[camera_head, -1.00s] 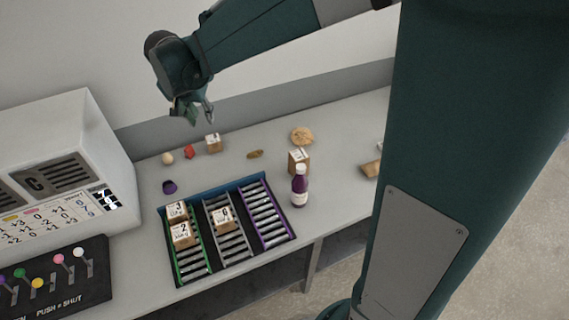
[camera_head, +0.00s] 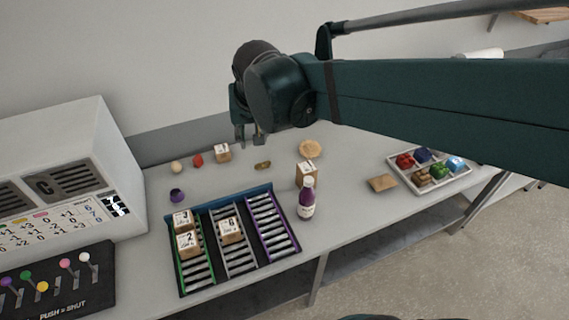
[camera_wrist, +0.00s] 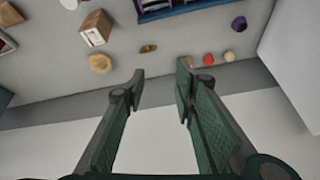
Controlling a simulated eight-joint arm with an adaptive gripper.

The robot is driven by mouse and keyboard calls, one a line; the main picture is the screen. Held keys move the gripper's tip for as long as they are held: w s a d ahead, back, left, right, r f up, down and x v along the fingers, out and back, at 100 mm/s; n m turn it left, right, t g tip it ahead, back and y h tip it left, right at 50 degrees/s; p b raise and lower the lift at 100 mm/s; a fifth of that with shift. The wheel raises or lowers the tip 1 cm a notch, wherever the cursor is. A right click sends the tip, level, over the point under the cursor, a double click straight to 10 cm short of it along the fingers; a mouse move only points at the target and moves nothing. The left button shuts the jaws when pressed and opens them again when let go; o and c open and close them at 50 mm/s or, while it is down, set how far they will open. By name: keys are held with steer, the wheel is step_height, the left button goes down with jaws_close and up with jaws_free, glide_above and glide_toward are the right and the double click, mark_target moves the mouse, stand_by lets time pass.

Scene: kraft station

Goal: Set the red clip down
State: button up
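A small red object (camera_head: 198,160) lies on the table at the back left, beside a pale ball; it also shows in the wrist view (camera_wrist: 208,58). Another red piece (camera_head: 404,160) sits in the back left compartment of a tray at the right. Both are too small for me to tell which is the red clip. My gripper (camera_head: 249,139) is above the back of the table, and its fingers stand apart with nothing between them in the wrist view (camera_wrist: 162,82). It touches neither red piece.
A rack (camera_head: 180,287) with green, grey and purple lanes holds several numbered boxes. The compartment tray (camera_head: 457,186) holds several coloured pieces. A white machine (camera_head: 75,150) stands at the left.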

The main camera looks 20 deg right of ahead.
steer(key=s+d+f+n+t, duration=0.1)
steer(key=s+d, duration=0.1)
steer(key=s, duration=0.6)
steer(key=s+d+f+n, duration=0.2)
steer(key=s, duration=0.5)
steer(key=shift+s+d+t+y, duration=0.3)
steer(key=shift+s+t, duration=0.1)
